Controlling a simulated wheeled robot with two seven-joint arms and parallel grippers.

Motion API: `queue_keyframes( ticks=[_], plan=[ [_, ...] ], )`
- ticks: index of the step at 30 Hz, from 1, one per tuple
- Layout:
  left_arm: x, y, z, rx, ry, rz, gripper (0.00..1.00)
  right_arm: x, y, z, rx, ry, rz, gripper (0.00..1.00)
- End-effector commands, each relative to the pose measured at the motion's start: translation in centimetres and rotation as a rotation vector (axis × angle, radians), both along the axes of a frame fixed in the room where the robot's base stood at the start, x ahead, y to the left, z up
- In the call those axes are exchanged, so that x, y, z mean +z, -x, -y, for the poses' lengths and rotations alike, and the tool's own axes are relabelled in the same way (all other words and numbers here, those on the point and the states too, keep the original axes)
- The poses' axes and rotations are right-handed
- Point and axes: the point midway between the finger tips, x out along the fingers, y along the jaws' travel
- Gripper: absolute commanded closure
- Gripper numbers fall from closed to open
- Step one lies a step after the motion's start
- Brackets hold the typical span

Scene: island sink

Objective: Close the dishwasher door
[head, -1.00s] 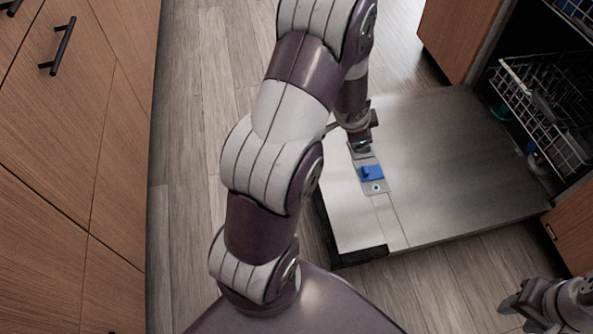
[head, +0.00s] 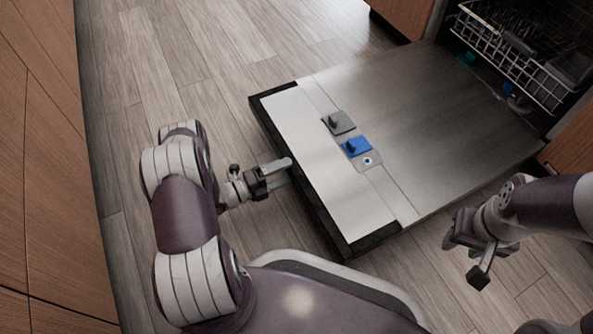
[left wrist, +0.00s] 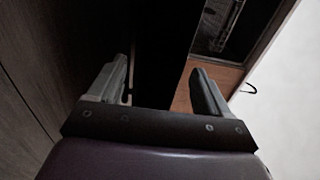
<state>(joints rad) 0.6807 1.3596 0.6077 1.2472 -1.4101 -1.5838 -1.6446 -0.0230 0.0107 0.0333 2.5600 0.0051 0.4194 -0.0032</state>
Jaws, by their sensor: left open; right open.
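The dishwasher door (head: 440,120) is folded down flat and open, its metal inner face up, with a grey and blue dispenser on it. My left gripper (head: 287,172) is open beside the door's free outer edge, at the near left. In the left wrist view my left gripper's two fingers (left wrist: 163,88) are apart, with the dark underside or edge of the door (left wrist: 163,50) between and beyond them. Contact cannot be told. My right gripper (head: 465,262) is open and empty, to the right of the door's near side.
The dishwasher's dark opening with a white wire rack (head: 520,60) is at the upper right. Wooden cabinets (head: 40,180) line the left, and more wood panels flank the dishwasher. Plank floor (head: 190,50) is clear between the left cabinets and the door.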

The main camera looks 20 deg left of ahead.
Motion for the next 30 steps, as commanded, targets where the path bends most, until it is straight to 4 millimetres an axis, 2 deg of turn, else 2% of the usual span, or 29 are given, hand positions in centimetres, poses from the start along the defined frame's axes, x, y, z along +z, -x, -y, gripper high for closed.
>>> queue_keyframes(
  ticks=[1,9,19,20,24,26,27,30],
  plan=[
    [-0.7,-0.8,0.8,-0.005,-0.001,0.001,0.21,-1.3,0.0,0.0,0.0,0.0,0.0,0.57],
    [-0.2,-3.5,3.1,0.0,0.0,-0.001,0.21,-2.9,0.0,0.0,0.0,0.0,0.0,0.57],
    [0.1,-3.9,3.4,0.001,0.001,-0.002,0.21,-2.9,0.0,0.0,0.0,0.0,0.0,0.57],
    [0.1,-3.9,3.4,0.001,0.001,-0.002,0.28,-2.9,0.0,0.0,0.0,0.0,0.0,0.57],
    [0.0,-3.8,3.4,0.001,0.001,-0.002,0.73,-2.9,0.0,0.0,0.0,0.0,0.0,0.57],
    [0.0,-3.8,3.4,0.001,0.001,-0.002,0.93,-2.9,0.0,0.0,0.0,0.0,0.0,0.57],
    [0.1,-3.8,3.4,0.001,0.001,-0.002,0.97,-2.9,0.0,0.0,0.0,0.0,0.0,0.57],
    [0.3,-3.9,3.4,0.001,-0.001,-0.004,0.97,-2.6,0.0,0.0,0.0,0.0,0.0,0.57]
  ],
)
